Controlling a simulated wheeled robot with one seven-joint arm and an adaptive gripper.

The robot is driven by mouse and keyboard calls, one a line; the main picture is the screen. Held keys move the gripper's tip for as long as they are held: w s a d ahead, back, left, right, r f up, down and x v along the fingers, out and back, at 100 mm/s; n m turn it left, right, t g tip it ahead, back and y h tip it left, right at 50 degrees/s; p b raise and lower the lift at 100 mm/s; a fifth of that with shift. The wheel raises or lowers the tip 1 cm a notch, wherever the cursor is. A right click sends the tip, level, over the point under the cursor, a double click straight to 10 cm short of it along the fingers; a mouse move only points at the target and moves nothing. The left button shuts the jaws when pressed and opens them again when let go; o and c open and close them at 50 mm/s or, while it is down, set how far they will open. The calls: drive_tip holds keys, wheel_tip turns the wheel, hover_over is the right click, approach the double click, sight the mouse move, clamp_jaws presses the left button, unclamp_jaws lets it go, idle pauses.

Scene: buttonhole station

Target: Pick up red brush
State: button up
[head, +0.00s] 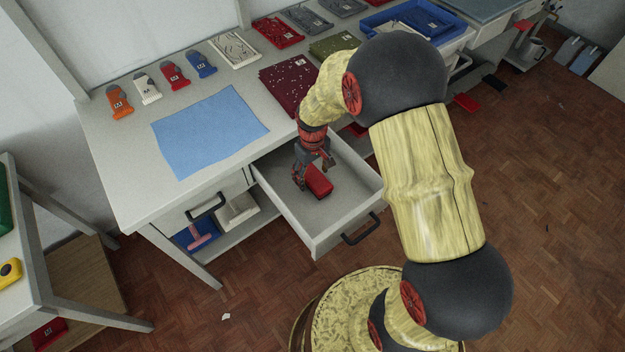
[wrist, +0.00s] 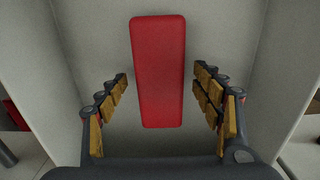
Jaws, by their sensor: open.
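The red brush (head: 319,182) lies in the open grey drawer (head: 345,220) under the worktable. In the wrist view the red brush (wrist: 160,70) shows as a long red block with its near end between my fingers. My gripper (head: 313,172) reaches down into the drawer at the brush. In the wrist view my gripper (wrist: 160,85) is open, with one finger on each side of the brush and a gap on both sides. Whether the brush has bristles underneath is hidden.
The drawer walls (wrist: 275,70) rise on both sides of my gripper. A blue cloth (head: 208,130) lies on the worktable (head: 120,170) left of my arm. A dark red speckled cloth (head: 288,85) lies behind the gripper. A lower shelf holds a blue tray (head: 187,238).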

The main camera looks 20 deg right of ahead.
drive_tip(key=shift+r, duration=0.1)
drive_tip(key=shift+c, duration=0.4)
drive_tip(key=c, duration=1)
